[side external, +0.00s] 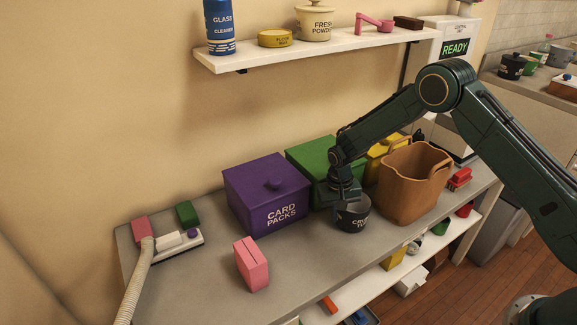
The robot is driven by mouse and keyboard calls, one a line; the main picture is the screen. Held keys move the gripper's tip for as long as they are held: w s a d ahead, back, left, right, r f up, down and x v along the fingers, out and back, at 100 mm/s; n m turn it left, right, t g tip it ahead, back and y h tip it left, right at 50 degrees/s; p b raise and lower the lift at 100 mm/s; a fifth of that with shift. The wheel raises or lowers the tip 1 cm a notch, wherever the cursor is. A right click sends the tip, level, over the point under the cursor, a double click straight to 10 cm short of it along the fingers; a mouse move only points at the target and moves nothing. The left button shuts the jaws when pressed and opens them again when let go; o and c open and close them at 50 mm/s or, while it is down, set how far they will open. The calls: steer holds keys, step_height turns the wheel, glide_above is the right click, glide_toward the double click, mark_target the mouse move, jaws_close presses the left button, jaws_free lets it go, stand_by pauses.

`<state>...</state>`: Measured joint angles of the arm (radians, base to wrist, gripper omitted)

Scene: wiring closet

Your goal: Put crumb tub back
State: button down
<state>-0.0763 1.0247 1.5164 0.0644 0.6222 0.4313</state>
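The crumb tub (353,219) is a small dark round tub with pale lettering, partly hidden by my gripper. It appears upright at the counter's surface, in front of the green box and left of the brown bin. My gripper (345,198) points down right at the tub's top left side. The fingers are dark and small against the dark tub, so I cannot tell whether they are closed on it or only beside it.
A purple card packs box (266,197), a green box (310,160) and a yellow box (378,152) line the wall. The brown bin (410,185) stands close on the right. A pink box (251,264) sits on the grey counter (200,280), whose front left is mostly clear. A white shelf (300,50) hangs above.

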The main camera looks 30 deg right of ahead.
steer(key=c, duration=1.7)
jaws_free()
steer(key=shift+f, duration=0.1)
steer(key=r, duration=1.2)
steer(key=shift+w+a+r, duration=0.1)
steer(key=shift+a+r, duration=0.05)
steer(key=shift+a, duration=0.15)
